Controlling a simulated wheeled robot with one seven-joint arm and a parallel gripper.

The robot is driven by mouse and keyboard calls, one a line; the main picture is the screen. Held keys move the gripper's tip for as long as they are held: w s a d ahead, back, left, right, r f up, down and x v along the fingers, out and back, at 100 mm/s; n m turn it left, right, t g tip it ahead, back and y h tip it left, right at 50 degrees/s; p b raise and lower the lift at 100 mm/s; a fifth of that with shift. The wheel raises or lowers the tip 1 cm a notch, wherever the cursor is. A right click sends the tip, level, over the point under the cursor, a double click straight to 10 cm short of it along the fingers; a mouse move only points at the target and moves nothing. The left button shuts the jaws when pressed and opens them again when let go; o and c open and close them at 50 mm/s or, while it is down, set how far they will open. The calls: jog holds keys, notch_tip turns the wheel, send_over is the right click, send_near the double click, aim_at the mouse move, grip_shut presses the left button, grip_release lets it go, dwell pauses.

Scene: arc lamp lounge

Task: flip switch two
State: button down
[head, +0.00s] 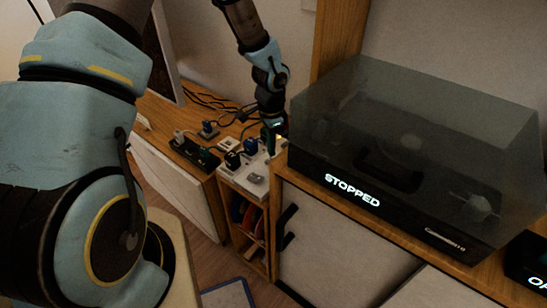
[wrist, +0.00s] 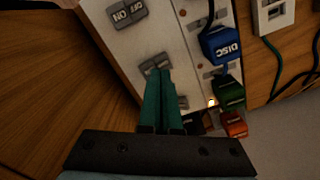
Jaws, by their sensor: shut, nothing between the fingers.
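The white switch panel (wrist: 150,35) fills the middle of the wrist view. A grey rocker switch (wrist: 127,13) with OFF and ON lettering is near its top. A second grey rocker (wrist: 154,62) lies right at my fingertips, and part of another grey piece (wrist: 183,102) shows beside the fingers. No numbers are readable, so I cannot tell which is switch two. My gripper (wrist: 160,76) is shut and empty, its teal fingers over the middle rocker; contact is unclear. In the head view my gripper (head: 270,148) is above the panel (head: 252,187), hiding part of it.
Blue DISC (wrist: 222,45), green (wrist: 230,93) and orange (wrist: 233,124) plugs sit along the panel beside a lit orange lamp (wrist: 211,102). A covered turntable (head: 410,160) reading STOPPED stands close at right. Cables (head: 215,100) and a black strip (head: 192,150) lie at left.

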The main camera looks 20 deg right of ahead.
notch_tip(320, 180, up, 4)
jog(key=p, duration=0.3)
jog(key=shift+r, duration=0.1)
dwell(0.4)
jog(key=w+a+r+n, duration=0.3)
jog(key=a+r+n, duration=0.4)
jog(key=a+r, duration=0.55)
jog(key=s+a+r+n, duration=0.2)
jog(key=a+n, duration=0.1)
jog(key=a, duration=0.3)
jog(key=s+a+r+n+t, duration=0.1)
jog(key=s+a+r+n, duration=0.1)
jog(key=a, duration=0.3)
jog(key=s+a+r+n, duration=0.3)
jog(key=a+n, duration=0.2)
jog(key=a, duration=0.1)
jog(key=shift+a+r+t+p, duration=0.3)
jog(key=shift+a+r+p, duration=0.05)
jog(key=shift+r+p, duration=0.1)
